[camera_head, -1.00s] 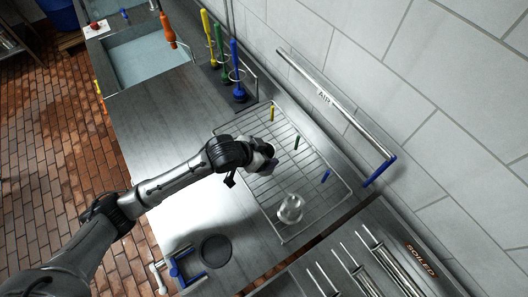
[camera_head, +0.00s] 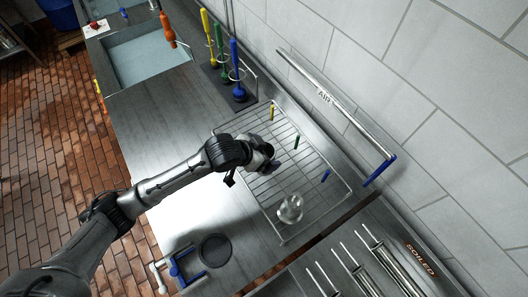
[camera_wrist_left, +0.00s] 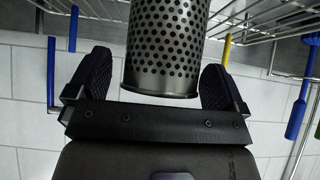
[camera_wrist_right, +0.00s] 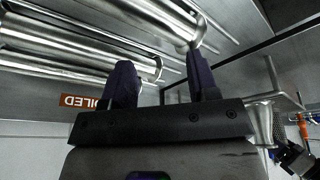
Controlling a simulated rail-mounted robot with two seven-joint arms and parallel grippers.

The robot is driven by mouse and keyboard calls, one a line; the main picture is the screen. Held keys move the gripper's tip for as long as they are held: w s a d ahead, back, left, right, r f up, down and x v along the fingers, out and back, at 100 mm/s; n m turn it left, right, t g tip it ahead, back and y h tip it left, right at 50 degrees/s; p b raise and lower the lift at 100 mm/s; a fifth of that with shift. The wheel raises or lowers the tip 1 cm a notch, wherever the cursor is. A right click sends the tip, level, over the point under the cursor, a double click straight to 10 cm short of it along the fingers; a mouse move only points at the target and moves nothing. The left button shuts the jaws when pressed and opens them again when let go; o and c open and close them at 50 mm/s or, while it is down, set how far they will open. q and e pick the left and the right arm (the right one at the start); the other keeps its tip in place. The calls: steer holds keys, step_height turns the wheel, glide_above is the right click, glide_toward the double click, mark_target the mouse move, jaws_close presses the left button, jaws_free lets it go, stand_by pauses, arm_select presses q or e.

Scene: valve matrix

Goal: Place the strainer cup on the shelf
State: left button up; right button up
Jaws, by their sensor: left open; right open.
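The strainer cup (camera_wrist_left: 168,45) is a perforated grey metal cylinder with a plain solid band at its near end. In the left wrist view it stands between the two fingers of my left gripper (camera_wrist_left: 160,80), which is open with a gap showing at each side. In the head view my left gripper (camera_head: 264,160) is over the wire shelf (camera_head: 318,212), and the cup is mostly hidden by it. The wire shelf also shows in the left wrist view (camera_wrist_left: 265,18). Contact between cup and wires is hard to see. My right gripper (camera_wrist_right: 160,85) is open and empty.
A shiny clear-looking vessel (camera_head: 290,208) stands on the shelf's front part. Yellow (camera_head: 271,113), green (camera_head: 295,142) and blue (camera_head: 326,175) pegs line the back. A rail (camera_head: 335,108) runs along the wall. Metal cylinders (camera_head: 380,262) lie at lower right.

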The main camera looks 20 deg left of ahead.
arm_select(q)
steer(key=v, duration=1.2)
arm_select(e)
steer(key=shift+a+r, duration=0.15)
steer(key=shift+r, duration=0.1)
steer(key=shift+w, duration=0.1)
arm_select(q)
steer(key=s+d+f+n+y, duration=0.1)
steer(key=s+d+f+n, duration=0.1)
steer(key=s+f, duration=0.75)
arm_select(e)
steer(key=shift+d, duration=0.2)
arm_select(q)
steer(key=s+a+f+n+g+y, duration=0.1)
steer(key=s+f, duration=0.1)
steer(key=s, duration=0.2)
steer(key=s+a+f+n+g+y, duration=0.1)
steer(key=s+a+f, duration=0.1)
steer(key=s, duration=0.3)
steer(key=s+a+f+n+g+y, duration=0.1)
steer(key=s+a+f+y, duration=0.1)
steer(key=s+f, duration=0.1)
steer(key=shift+s+g, duration=0.3)
steer(key=shift+s, duration=0.6)
arm_select(e)
steer(key=shift+a, duration=0.2)
